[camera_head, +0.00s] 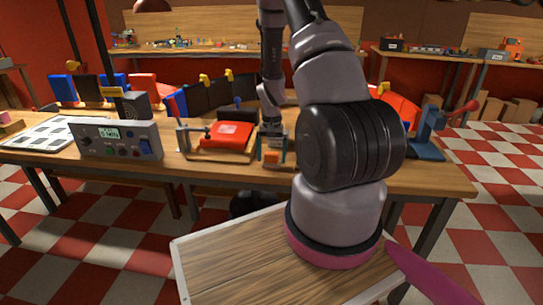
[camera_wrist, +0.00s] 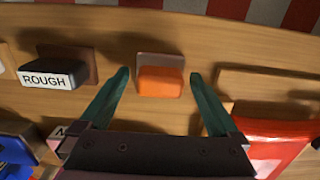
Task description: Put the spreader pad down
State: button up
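A small orange block with a grey-brown backing plate, which I take to be the spreader pad (camera_wrist: 161,82), sits on the wooden table close to its front edge. In the head view the orange piece (camera_head: 271,159) shows low between my fingers. My gripper (camera_wrist: 159,76) is open and points down over it. Its two teal fingers stand one on each side, with a visible gap on both sides. My gripper (camera_head: 273,145) is also seen in the head view, partly against my arm. I cannot tell how high the fingertips are above the table.
A dark block labelled ROUGH (camera_wrist: 53,75) stands beside the orange block. A red piece on a wooden frame (camera_head: 228,137) lies close to the other side. A grey control box (camera_head: 117,138) and a blue clamp-like tool (camera_head: 428,130) stand further along the table (camera_head: 450,181).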

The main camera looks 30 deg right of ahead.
jog(key=shift+r, duration=0.1)
notch_tip(320, 180, up, 12)
jog(key=r, duration=0.1)
notch_tip(320, 180, up, 8)
jog(key=t, duration=0.2)
send_over(271, 152)
jog(key=s+a, duration=0.1)
jog(key=a, duration=0.2)
jog(key=s+a+r+n+t+y, duration=0.1)
jog(key=s+a+r, duration=0.1)
jog(key=r, duration=0.4)
jog(key=s+a+r+t, duration=0.1)
jog(key=s+a+r, duration=0.15)
jog(key=r, duration=0.25)
jog(key=s+a+r+n+t, duration=0.1)
jog(key=s+a+r+t, duration=0.2)
jog(key=s+a+r, duration=0.3)
jog(key=s+r, duration=0.5)
jog(key=s, duration=0.3)
jog(key=shift+s+n+t+y, duration=0.3)
jog(key=shift+s+y, duration=0.1)
jog(key=shift+r, duration=0.1)
